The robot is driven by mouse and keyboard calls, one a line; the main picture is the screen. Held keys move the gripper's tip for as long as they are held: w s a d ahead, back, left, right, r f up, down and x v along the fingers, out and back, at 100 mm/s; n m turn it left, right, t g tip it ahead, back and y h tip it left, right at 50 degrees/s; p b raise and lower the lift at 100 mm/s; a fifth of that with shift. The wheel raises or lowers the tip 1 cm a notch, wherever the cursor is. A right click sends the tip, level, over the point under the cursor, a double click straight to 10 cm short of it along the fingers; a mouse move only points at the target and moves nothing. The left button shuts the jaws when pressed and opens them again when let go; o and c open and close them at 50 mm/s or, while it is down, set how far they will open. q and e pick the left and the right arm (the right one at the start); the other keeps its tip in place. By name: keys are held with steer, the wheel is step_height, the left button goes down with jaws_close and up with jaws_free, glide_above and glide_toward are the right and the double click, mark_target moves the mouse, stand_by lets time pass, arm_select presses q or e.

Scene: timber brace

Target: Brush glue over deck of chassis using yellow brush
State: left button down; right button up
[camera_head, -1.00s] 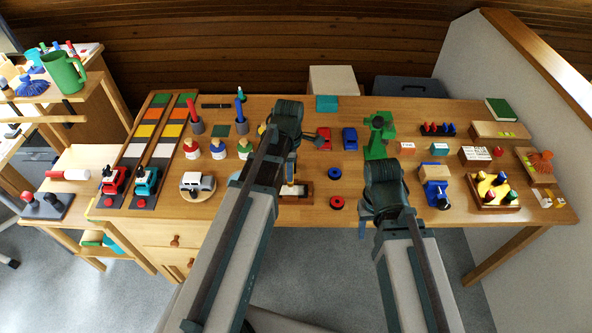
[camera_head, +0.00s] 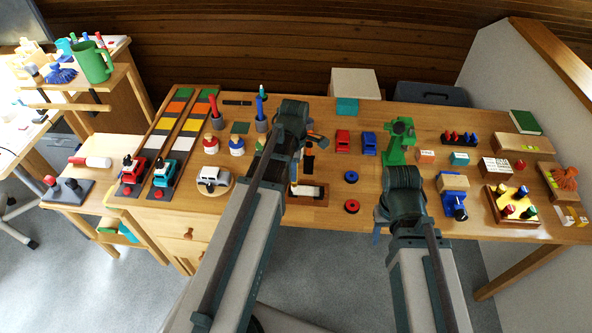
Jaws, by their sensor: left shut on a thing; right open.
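My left gripper (camera_head: 302,140) hangs over the middle of the bench, shut on a small tool that is mostly hidden by the wrist. A dark end (camera_head: 318,140) shows just right of the gripper; I cannot confirm the yellow brush. Below it lies a brown tray (camera_head: 316,201) with dark and white parts, partly covered by my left arm. My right gripper (camera_head: 384,212) is open near the bench's front edge, its fingers largely hidden by its wrist. A blue wheeled body (camera_head: 454,205) with a wooden block (camera_head: 452,182) stands to its right. I cannot tell which piece is the chassis.
Capped bottles (camera_head: 236,146) stand left of my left arm, near a white car (camera_head: 212,177). Red (camera_head: 343,141) and blue (camera_head: 368,143) cars and a green machine (camera_head: 399,140) stand behind. Red (camera_head: 352,206) and blue (camera_head: 351,177) rings lie between the arms. A yellow-topped tray (camera_head: 514,203) is at right.

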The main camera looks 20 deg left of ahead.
arm_select(q)
steer(key=d, duration=0.2)
steer(key=w+d, duration=0.1)
steer(key=shift+w+d, duration=0.1)
steer(key=shift+d, duration=0.3)
steer(key=d, duration=0.2)
steer(key=w+d, duration=0.1)
steer(key=shift+d, duration=0.4)
step_height(320, 180, up, 6)
steer(key=p, duration=0.6)
stand_by(0.4)
